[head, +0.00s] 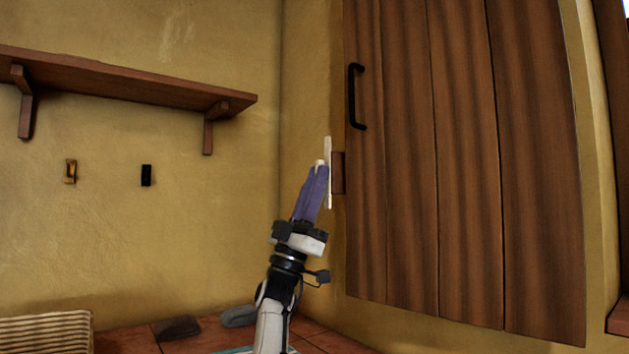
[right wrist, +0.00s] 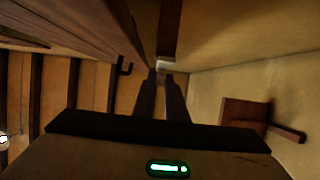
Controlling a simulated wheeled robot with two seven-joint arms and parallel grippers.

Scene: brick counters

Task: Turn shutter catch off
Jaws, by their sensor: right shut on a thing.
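The shutter catch (head: 328,190) is a thin, pale upright bar on a small brown wooden block (head: 338,173), at the left edge of the closed-looking wooden shutter (head: 460,170). My right gripper (head: 319,167), with purple-blue fingers, reaches up to the catch from below. Its fingertips are shut on a small pale part of it. In the right wrist view the dark fingers (right wrist: 161,80) meet the whitish catch (right wrist: 166,63) at their tips, and the tips hide part of it. My left gripper is not in view.
A black handle (head: 354,97) stands out from the shutter above the catch. A wooden shelf (head: 120,83) and two small wall fittings, one brass (head: 70,171) and one black (head: 146,175), are on the left wall. A striped basket (head: 45,335) and grey objects (head: 238,316) sit on the counter below.

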